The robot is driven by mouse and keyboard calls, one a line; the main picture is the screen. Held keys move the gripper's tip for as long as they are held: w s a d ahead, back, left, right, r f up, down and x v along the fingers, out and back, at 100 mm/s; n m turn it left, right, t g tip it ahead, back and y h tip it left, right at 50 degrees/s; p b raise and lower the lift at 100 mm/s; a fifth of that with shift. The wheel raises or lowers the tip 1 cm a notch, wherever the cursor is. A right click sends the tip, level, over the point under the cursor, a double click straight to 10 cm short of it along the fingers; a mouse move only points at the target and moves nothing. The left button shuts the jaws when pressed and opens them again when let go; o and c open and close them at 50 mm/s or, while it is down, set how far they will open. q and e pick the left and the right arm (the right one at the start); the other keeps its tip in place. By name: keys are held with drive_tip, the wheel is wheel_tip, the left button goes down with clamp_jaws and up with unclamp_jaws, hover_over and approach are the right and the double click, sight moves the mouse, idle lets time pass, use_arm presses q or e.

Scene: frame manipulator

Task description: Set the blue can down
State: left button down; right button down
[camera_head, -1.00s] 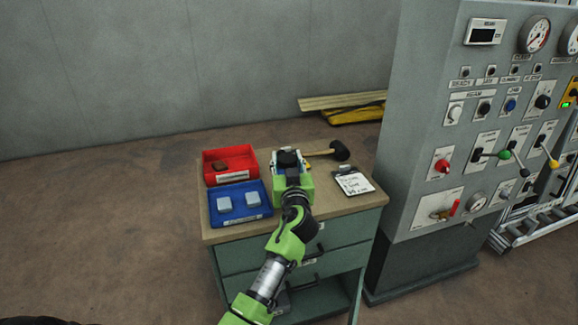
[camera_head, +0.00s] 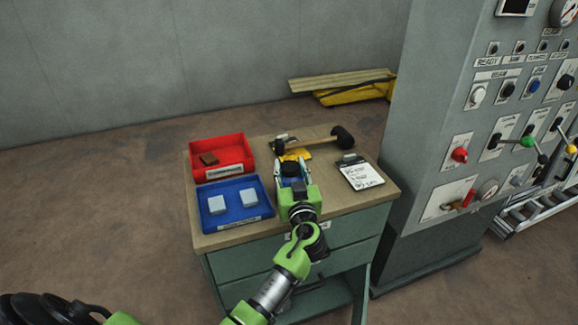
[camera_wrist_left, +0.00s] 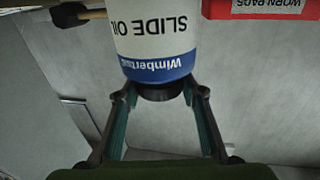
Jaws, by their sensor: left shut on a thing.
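My left gripper (camera_head: 292,178) is over the bench top, just right of the blue tray. In the left wrist view its fingers (camera_wrist_left: 162,98) are shut around the dark cap of a can (camera_wrist_left: 155,35). The can is white with a blue band and reads "SLIDE OIL". The wrist picture is upside down, and the can looks upright relative to the bench. In the head view the gripper mostly hides the can. The can's base is cut off in the wrist view, so I cannot tell whether it touches the bench. My right gripper is not in view.
The blue tray (camera_head: 236,217) holds two pale blocks. A red bin (camera_head: 220,142) behind it holds a brown block. A mallet (camera_head: 318,141) and a yellow item (camera_head: 297,154) lie behind the gripper. A clipboard (camera_head: 359,173) is at right, beside the control cabinet (camera_head: 440,150).

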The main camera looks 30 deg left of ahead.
use_arm(q)
drive_tip(key=c, duration=1.4)
unclamp_jaws()
drive_tip(key=shift+s+d, duration=0.15)
drive_tip(key=shift+d, duration=0.2)
drive_tip(key=shift+o, duration=0.4)
drive_tip(key=shift+d+r, duration=0.15)
drive_tip(key=shift+d, duration=0.05)
drive_tip(key=shift+a, duration=0.2)
drive_tip(key=b+v, duration=0.3)
drive_tip(key=v, duration=0.9)
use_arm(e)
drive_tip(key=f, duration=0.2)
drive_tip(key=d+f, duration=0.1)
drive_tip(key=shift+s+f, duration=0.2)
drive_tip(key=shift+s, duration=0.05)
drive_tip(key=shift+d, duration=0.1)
